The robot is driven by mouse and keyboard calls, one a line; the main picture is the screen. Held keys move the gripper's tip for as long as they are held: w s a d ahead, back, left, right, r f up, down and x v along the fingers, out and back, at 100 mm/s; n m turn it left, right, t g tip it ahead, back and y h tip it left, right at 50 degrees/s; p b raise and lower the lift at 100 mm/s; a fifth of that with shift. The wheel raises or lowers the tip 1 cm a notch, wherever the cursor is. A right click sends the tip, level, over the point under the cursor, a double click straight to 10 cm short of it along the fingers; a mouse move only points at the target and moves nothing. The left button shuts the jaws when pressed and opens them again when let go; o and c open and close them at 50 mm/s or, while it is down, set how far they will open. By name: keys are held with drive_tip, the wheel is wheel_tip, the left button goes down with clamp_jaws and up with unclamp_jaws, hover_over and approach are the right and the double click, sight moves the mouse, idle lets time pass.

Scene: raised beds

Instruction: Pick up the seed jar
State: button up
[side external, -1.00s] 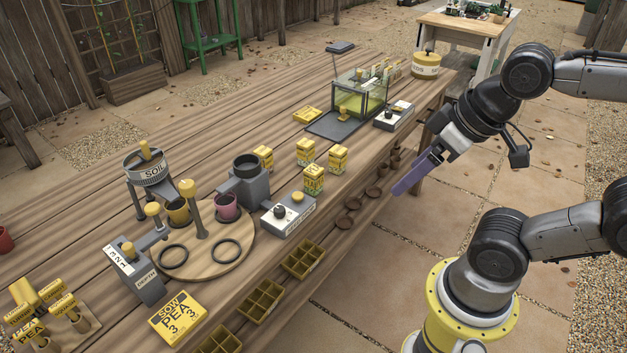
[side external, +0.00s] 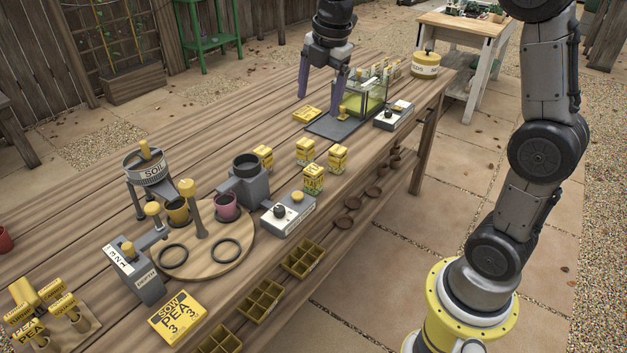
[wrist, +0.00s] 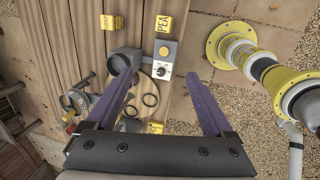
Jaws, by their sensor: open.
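The seed jar (side external: 425,66) is a squat yellow jar with a pale lettered band and a small knob on its lid. It stands upright at the far right end of the wooden table in the side view. I do not see it in the wrist view. My gripper (side external: 320,103) points down above the far part of the table, left of the jar and well apart from it. Its two purple fingers are spread, with nothing between them. In the wrist view my gripper (wrist: 163,80) is also open and empty.
A glass-sided box (side external: 362,98) and a control box (side external: 393,115) stand between my gripper and the jar. Several yellow seed packets (side external: 314,178) stand mid-table. A round board (side external: 205,262) with pots and rings lies nearer. The table's right edge runs close to the jar.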

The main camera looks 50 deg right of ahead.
drive_tip(key=g, duration=0.2)
hover_over(313, 168)
wheel_tip(313, 168, down, 9)
drive_tip(key=shift+m, duration=0.3)
drive_tip(key=f, duration=1)
drive_tip(key=shift+s+d+f, duration=0.15)
drive_tip(key=shift+s+d, duration=0.15)
drive_tip(key=shift+d, duration=0.1)
drive_tip(key=shift+w+a+f, duration=0.1)
drive_tip(key=shift+a+f, duration=0.05)
drive_tip(key=shift+f, duration=0.85)
drive_tip(key=shift+w+a+f, duration=0.1)
drive_tip(key=shift+f, duration=0.9)
drive_tip(key=shift+w+a+f, duration=0.1)
drive_tip(key=shift+a+f, duration=0.05)
drive_tip(key=shift+f, duration=0.85)
clamp_jaws()
